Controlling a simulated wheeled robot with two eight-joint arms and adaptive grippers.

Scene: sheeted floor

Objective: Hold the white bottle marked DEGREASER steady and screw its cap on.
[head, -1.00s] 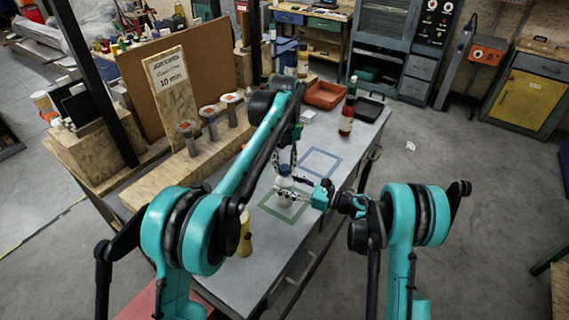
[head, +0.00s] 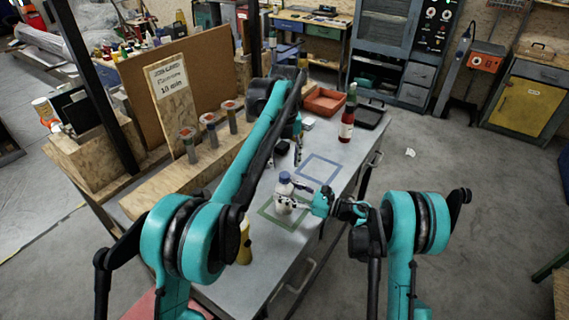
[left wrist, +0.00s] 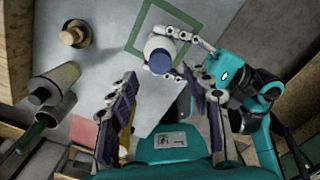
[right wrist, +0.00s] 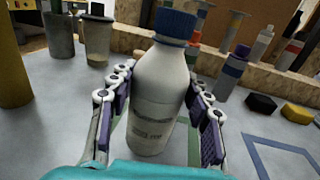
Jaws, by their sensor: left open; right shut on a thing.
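The white bottle (head: 283,197) stands upright at the green square outline on the bench. Its blue cap (head: 284,177) sits on its neck; I cannot tell how tightly. In the right wrist view the bottle (right wrist: 155,105) fills the space between the fingers of my right gripper (right wrist: 158,92), which is shut on its body below the cap. Its label is too blurred to read. In the left wrist view my left gripper (left wrist: 163,78) is open and empty, with its fingers apart and clear of the cap (left wrist: 163,62).
A green outline (head: 268,215) and a blue outline (head: 321,166) mark the bench. A red bottle (head: 346,125), an orange tray (head: 325,101) and a black tray (head: 368,115) stand at the far end. A yellow bottle (head: 244,243) stands near. A wooden rack (head: 190,168) lines the left.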

